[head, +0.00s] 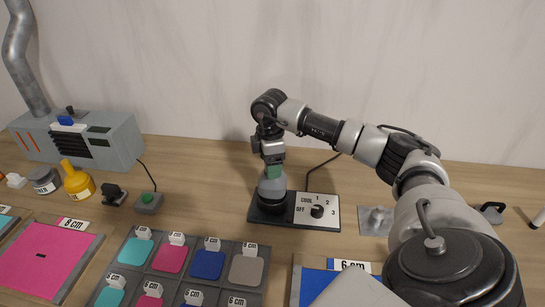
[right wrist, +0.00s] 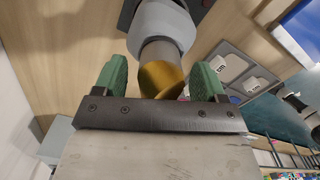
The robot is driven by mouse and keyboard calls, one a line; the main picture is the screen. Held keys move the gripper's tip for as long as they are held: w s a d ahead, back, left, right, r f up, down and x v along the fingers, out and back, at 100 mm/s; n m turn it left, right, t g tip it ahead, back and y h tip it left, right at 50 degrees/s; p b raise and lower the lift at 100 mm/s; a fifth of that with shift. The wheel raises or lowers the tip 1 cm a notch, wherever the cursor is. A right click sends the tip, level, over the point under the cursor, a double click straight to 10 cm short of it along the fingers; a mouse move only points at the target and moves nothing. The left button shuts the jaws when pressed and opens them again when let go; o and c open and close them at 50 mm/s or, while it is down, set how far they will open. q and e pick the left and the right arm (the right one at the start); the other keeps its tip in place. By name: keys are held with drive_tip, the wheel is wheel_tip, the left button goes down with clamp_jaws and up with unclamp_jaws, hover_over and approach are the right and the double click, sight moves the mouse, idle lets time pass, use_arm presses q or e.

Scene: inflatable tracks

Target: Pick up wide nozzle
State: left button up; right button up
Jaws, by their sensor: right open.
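A blue-grey rounded tool (head: 271,187) stands upright on a dark base beside a dial panel. In the right wrist view its narrow grey neck (right wrist: 160,50) ends in a brass-coloured tip (right wrist: 162,78), which seems to be the nozzle; I cannot tell for sure that it is the wide one. My right gripper (head: 273,172) points down over the tool's top and hides the tip in the head view. Its green fingers (right wrist: 158,80) are open, one on each side of the neck and tip, with gaps showing. My left gripper is not in view.
The dial panel (head: 317,209) is right of the tool. A yellow bottle (head: 77,181), a grey jar (head: 44,180), a small black piece (head: 113,195) and a green button box (head: 148,202) stand left. A grey machine (head: 100,140) is behind them. Trays of coloured patches (head: 178,255) fill the front.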

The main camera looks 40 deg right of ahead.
drive_tip(key=c, duration=1)
drive_tip(key=shift+r, duration=0.15)
